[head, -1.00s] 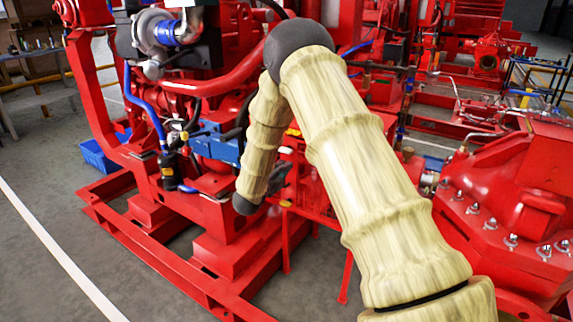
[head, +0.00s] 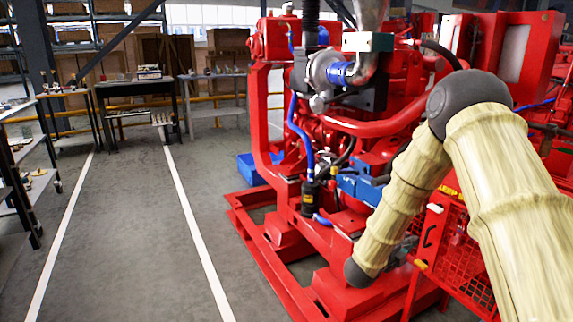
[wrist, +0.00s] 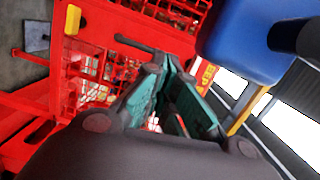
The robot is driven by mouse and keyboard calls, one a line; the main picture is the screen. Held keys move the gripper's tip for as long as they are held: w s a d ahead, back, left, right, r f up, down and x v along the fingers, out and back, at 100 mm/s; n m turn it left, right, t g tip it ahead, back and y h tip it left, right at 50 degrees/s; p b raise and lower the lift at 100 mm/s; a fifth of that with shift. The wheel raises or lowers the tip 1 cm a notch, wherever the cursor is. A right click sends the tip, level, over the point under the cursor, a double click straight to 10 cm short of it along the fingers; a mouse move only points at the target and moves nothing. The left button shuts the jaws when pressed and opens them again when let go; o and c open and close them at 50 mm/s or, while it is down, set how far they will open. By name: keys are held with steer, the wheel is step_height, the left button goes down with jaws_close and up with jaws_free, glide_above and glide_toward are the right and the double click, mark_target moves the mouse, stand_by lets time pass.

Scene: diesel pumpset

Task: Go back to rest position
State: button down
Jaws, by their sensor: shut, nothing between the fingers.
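My gripper (wrist: 168,76) shows in the wrist view with its green-padded fingers converging, shut and empty. In the head view my pale, ribbed arm reaches in from the right and bends down beside the red pumpset (head: 262,120). The dark gripper there (head: 403,250) is mostly hidden behind my forearm. In the wrist view a red mesh guard (wrist: 92,72) lies beyond and left of the fingers. A large blue part (wrist: 245,42) is close by at upper right. I cannot tell whether anything touches the gripper.
The pumpset's red base frame (head: 258,245) spreads over the floor left of my arm. A blue bin (head: 250,168) stands beside it. Work tables (head: 130,85) and shelves stand at the back left. The grey floor with white lines (head: 190,215) is open on the left.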

steer(key=s+a+f+n+y, duration=0.3)
steer(key=s+a+f+n, duration=0.15)
steer(key=f, duration=0.45)
steer(key=s+a+f+n+y, duration=0.35)
steer(key=s+f+n, duration=0.25)
steer(key=f, duration=0.3)
steer(key=s+a+f+n+y, duration=0.3)
steer(key=s+f+n, duration=0.25)
steer(key=f, duration=0.25)
steer(key=s+a+f+n+g+y, duration=0.2)
steer(key=s+a+f+n, duration=0.1)
steer(key=s, duration=0.6)
steer(key=s+a+f+n+g+y, duration=0.1)
steer(key=s+a+f+n+g, duration=0.25)
steer(key=s, duration=0.45)
steer(key=s+a+f+n+g+y, duration=0.2)
steer(key=s+f+n, duration=0.2)
steer(key=s, duration=0.5)
steer(key=s+a+n+g, duration=0.1)
steer(key=s+n+g, duration=0.1)
steer(key=s, duration=0.5)
step_height(320, 180, up, 30)
steer(key=p, duration=2.9)
steer(key=shift+w+f, duration=0.2)
steer(key=shift+w, duration=0.2)
steer(key=shift+t+y, duration=0.25)
